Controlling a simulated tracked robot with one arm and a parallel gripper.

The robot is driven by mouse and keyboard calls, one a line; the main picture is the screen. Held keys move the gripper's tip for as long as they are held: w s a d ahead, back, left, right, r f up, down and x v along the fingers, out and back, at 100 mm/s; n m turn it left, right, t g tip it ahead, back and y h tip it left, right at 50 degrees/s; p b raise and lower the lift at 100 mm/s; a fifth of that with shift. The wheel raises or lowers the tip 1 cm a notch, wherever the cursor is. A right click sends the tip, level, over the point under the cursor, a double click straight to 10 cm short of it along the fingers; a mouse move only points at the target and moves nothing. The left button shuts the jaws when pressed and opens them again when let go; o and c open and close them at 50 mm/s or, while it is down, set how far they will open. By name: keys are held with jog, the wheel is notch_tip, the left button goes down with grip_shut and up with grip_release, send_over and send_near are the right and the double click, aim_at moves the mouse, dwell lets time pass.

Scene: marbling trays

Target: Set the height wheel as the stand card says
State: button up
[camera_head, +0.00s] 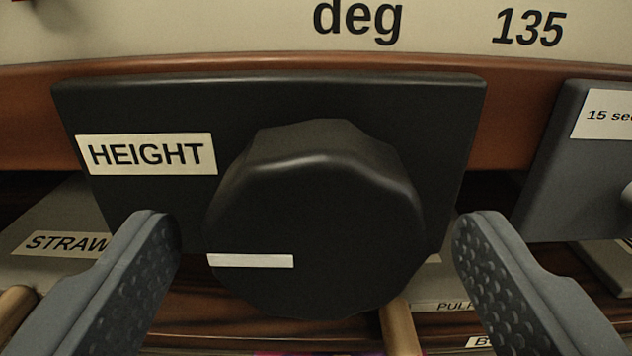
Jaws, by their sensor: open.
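The height wheel (318,215) is a black, lobed knob on a dark panel (410,95) with a white label reading "HEIGHT" (147,154). A white pointer bar (250,261) on the wheel's face lies level and runs from near the centre to the left edge. My gripper (318,232) is open, with one grey studded finger on each side of the wheel and a gap showing between each finger and the wheel. Above, a cream card or scale (450,25) shows "deg" and "135"; the rest of it is cut off.
At the right is another grey panel (560,170) with a label starting "15 se". Below and behind are a label starting "STRAW" (65,243), partly covered by the left finger, wooden rods (400,330) and other partly hidden labels. A brown wooden rail (270,68) runs behind the panels.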

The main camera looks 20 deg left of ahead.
jog(key=shift+w+a, duration=0.15)
jog(key=shift+w, duration=0.25)
